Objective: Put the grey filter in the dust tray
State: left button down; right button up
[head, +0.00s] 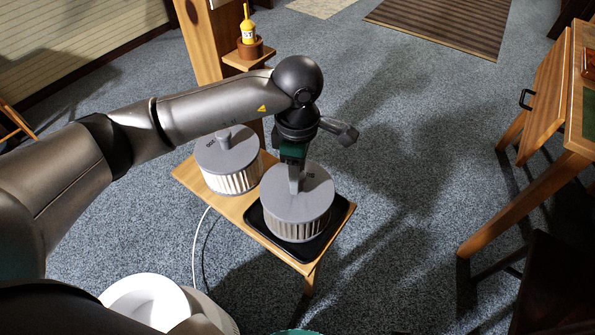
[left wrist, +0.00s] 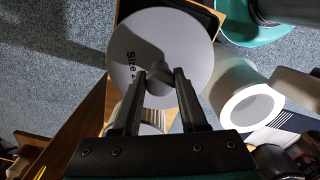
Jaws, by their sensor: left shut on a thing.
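The grey filter (head: 298,208) has a grey round lid with a central knob and greyish pleats. My left gripper (head: 296,176) points down and is shut on its knob. In the left wrist view the fingertips (left wrist: 160,78) close on the knob of the grey lid (left wrist: 135,40), which has printed lettering. The black dust tray (head: 337,231) lies on the small wooden bench. The filter is upright and over the tray, which shows around its lower edge. I cannot tell whether its base touches the tray floor. My right gripper is not in view.
A second filter (head: 232,165) with a grey lid and whiter pleats stands on the bench (head: 190,175), left of the tray. A white round container (head: 146,300) is at the front.

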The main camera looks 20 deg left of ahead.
pick_arm(q)
jog(key=shift+f, duration=0.2)
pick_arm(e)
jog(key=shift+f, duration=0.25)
pick_arm(q)
jog(key=shift+c, duration=1.8)
grip_release()
jog(key=shift+o, duration=0.4)
jog(key=shift+o, duration=1.2)
notch_tip(320, 180, up, 15)
jog(key=p, duration=0.4)
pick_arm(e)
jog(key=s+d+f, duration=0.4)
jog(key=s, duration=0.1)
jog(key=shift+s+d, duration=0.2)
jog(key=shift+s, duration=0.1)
